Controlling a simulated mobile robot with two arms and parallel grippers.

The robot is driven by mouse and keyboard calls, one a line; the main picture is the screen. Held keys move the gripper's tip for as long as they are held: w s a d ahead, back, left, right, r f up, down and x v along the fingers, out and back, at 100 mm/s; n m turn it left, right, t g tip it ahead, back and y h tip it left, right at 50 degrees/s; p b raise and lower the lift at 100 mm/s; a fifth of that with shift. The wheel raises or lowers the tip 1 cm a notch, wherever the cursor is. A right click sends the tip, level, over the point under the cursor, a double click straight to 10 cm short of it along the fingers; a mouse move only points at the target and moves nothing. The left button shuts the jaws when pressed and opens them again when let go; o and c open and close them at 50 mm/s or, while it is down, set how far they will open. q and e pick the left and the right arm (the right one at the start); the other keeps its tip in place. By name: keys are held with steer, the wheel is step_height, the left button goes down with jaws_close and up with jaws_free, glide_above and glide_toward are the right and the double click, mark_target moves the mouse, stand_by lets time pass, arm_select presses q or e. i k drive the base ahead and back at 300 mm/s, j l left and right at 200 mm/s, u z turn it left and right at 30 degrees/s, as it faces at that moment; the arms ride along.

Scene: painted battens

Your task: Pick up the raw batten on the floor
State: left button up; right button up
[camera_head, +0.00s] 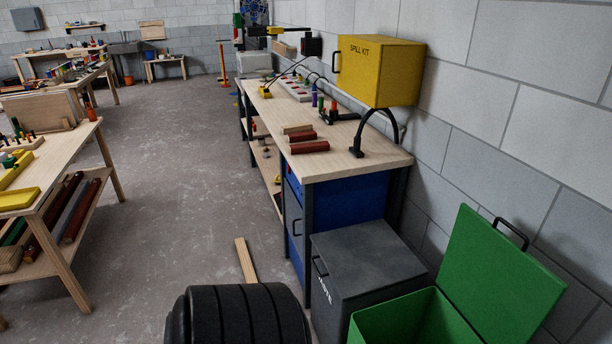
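A raw batten (246,260), pale bare wood, lies flat on the grey floor in the lower middle of the head view. It lies left of the workbench's blue cabinet, its length running away from me. I cannot tell whether its near end is hidden at the bottom of the view. Neither of my grippers is in view.
A workbench (376,165) on the right bears red-brown and pale battens (308,147). A grey lidded box (365,255) and an open green bin (500,270) stand at its near end. A wooden table (65,155) stands left. The floor (185,160) between is clear.

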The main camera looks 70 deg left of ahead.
mark_target(250, 274)
steer(key=u, duration=2.8)
steer(key=z, duration=1.6)
steer(key=u, duration=1.6)
steer(key=i+j+z, duration=0.2)
steer(key=i, duration=0.35)
steer(key=i+j+z, duration=0.2)
steer(key=i+j, duration=0.15)
steer(key=i, duration=0.2)
steer(key=i+j+z, duration=0.2)
steer(key=i+j, duration=0.2)
steer(key=i, duration=0.15)
